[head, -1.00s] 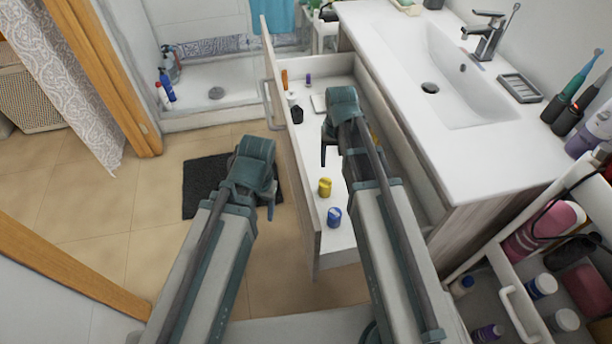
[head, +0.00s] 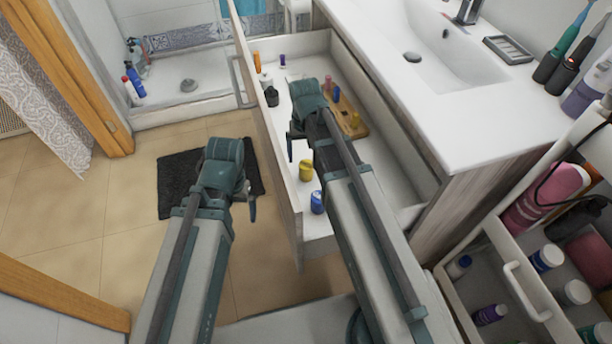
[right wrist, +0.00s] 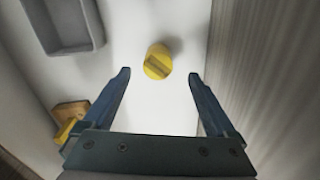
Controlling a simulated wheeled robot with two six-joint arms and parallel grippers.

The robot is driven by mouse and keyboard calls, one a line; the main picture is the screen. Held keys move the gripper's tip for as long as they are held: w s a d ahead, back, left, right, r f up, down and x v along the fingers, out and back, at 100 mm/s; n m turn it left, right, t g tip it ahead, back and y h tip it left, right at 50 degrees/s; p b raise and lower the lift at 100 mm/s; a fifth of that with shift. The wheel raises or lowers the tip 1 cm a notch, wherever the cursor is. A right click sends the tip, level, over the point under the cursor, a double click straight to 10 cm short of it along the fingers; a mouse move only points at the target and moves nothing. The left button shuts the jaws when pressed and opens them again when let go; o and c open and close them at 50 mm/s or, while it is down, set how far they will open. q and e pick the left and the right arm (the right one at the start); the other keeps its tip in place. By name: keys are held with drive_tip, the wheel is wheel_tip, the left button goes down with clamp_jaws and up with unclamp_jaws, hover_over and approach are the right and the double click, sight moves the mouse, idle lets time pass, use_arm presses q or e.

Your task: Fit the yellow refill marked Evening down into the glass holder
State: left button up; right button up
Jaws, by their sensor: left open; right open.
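A short yellow cylinder (head: 306,170) stands in the open drawer near its front panel, with a blue one (head: 317,201) nearer to me. In the right wrist view a yellow cylinder (right wrist: 158,61), seemingly the same one, is just ahead of and between the open fingertips, not gripped. Its marking is not legible. My right gripper (right wrist: 159,75) is open and empty above the drawer; it also shows in the head view (head: 294,142), partly hidden by its arm. My left gripper (head: 250,205) is open and empty outside the drawer, over the floor. I cannot make out the glass holder.
A wooden tray (head: 361,130) with small pink and yellow items lies deeper in the drawer. A black jar (head: 271,97) and orange and purple bottles stand at its far end. A grey tray (right wrist: 95,38) shows in the wrist view. The drawer walls are close.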

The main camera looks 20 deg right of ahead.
sight(306, 164)
wheel_tip(306, 164, down, 5)
drive_tip(key=b, duration=0.5)
drive_tip(key=shift+w+d+f, duration=0.1)
drive_tip(key=shift+d+f, duration=0.05)
clamp_jaws()
idle(0.4)
wheel_tip(306, 164, up, 10)
drive_tip(key=p, duration=1)
